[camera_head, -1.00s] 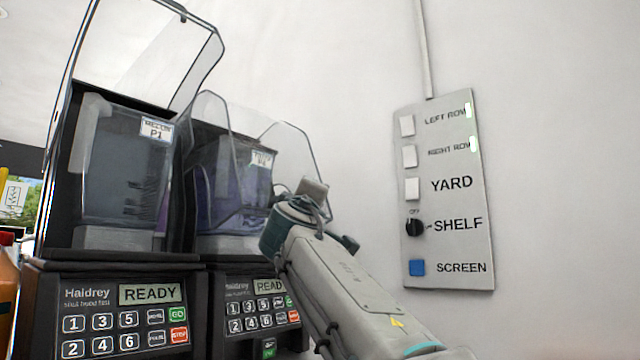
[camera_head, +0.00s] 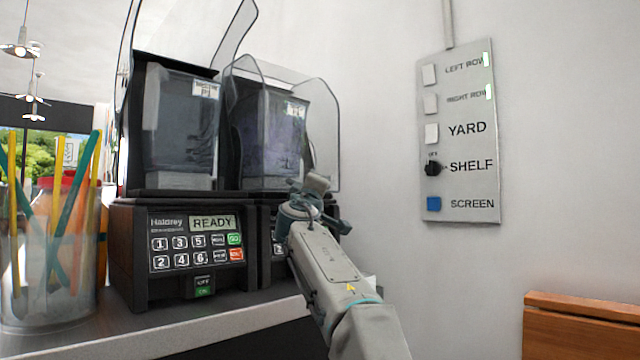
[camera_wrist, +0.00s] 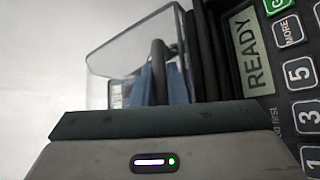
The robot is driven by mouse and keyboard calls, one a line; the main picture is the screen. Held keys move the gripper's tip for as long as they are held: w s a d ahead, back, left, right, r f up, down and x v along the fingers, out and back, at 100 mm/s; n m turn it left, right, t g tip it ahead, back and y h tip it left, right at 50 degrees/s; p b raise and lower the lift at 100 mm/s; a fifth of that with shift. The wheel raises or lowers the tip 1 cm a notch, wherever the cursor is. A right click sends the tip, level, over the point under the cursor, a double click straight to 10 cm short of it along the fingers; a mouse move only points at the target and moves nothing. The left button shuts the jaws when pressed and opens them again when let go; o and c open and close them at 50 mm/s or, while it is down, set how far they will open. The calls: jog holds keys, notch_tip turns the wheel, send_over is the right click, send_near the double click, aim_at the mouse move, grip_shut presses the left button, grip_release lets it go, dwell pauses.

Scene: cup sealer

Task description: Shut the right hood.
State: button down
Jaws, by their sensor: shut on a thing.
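The right hood (camera_head: 328,140) is a clear cover around the right blender's dark jug (camera_head: 268,135). Its lower edge appears near the level of the base top, but I cannot tell whether it is fully down. My gripper (camera_head: 316,188) is at the hood's lower front, at the right of the machine. In the wrist view my gripper (camera_wrist: 160,85) has bluish fingers on either side of a dark curved bar (camera_wrist: 157,56) at the clear hood (camera_wrist: 125,50). It is shut on this bar, which looks like the hood's handle. My arm hides part of the right keypad.
The left blender (camera_head: 185,235) reads READY, and its left hood (camera_head: 225,40) stands raised. A clear cup of coloured sticks (camera_head: 50,290) is at the left. A switch panel (camera_head: 460,140) is on the right wall. A wooden piece (camera_head: 580,325) is at lower right.

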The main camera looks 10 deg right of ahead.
jog(key=shift+w+a+f, duration=0.1)
jog(key=shift+a+f, duration=0.05)
jog(key=shift+a, duration=0.1)
jog(key=c, duration=1.7)
grip_release()
jog(key=shift+f, duration=0.15)
jog(key=shift+a+f+b, duration=0.1)
jog(key=shift+f+b, duration=0.05)
jog(key=shift+b, duration=0.2)
jog(key=shift+s+d+r+b+v, duration=0.15)
jog(key=shift+b+v, duration=0.5)
jog(key=shift+v, duration=1.6)
jog(key=shift+r+b+v, duration=0.15)
jog(key=shift+b+v, duration=0.55)
jog(key=shift+v, duration=1.55)
jog(key=shift+s+d+r+b+v, duration=0.15)
jog(key=shift+b+v, duration=0.5)
jog(key=shift+v, duration=1.65)
jog(key=shift+w, duration=0.15)
